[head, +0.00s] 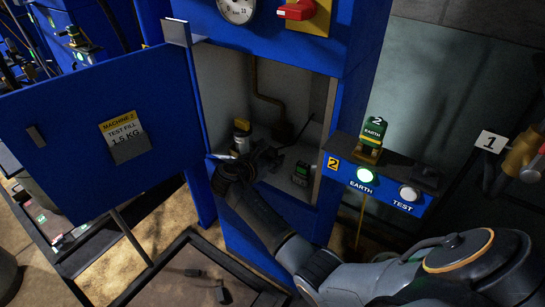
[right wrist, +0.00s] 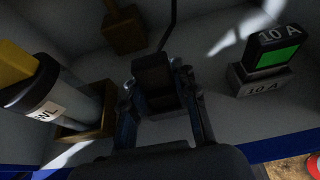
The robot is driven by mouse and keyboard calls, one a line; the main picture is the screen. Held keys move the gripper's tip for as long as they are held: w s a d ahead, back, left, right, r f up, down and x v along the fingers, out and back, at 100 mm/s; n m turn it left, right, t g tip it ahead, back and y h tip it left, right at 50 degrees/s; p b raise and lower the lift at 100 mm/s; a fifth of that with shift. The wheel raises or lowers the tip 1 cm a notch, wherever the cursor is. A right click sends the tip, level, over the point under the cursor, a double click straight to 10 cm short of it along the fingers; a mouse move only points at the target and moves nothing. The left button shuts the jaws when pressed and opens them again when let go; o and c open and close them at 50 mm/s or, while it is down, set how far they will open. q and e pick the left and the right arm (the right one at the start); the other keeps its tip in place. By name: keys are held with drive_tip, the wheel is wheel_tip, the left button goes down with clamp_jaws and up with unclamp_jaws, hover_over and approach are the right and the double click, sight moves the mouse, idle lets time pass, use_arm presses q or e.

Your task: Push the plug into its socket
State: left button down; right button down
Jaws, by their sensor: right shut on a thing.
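My right gripper (head: 266,158) reaches into the open blue cabinet. In the right wrist view, its two fingers (right wrist: 160,98) are shut on a dark block, which I take to be the plug (right wrist: 152,72). A thin dark cable (right wrist: 166,28) shows just behind that block. The area below the plug is dark, so I cannot tell whether it touches or sits in a socket. No socket can be made out clearly. My left gripper is not in view.
A yellow-topped cylinder (head: 241,136) stands left of the gripper; a 10 A block (head: 302,172) with a green face sits right. A brown box (head: 283,131) is behind. The cabinet door (head: 90,130) hangs open at left.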

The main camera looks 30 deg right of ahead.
drive_tip(key=shift+s+f, duration=0.15)
drive_tip(key=shift+f, duration=0.25)
drive_tip(key=c, duration=1.2)
unclamp_jaws()
drive_tip(key=shift+o, duration=1.2)
drive_tip(key=shift+f, duration=0.15)
drive_tip(key=shift+a, duration=0.15)
drive_tip(key=r+v, duration=0.1)
drive_tip(key=v, duration=1)
drive_tip(key=shift+a+r, duration=0.2)
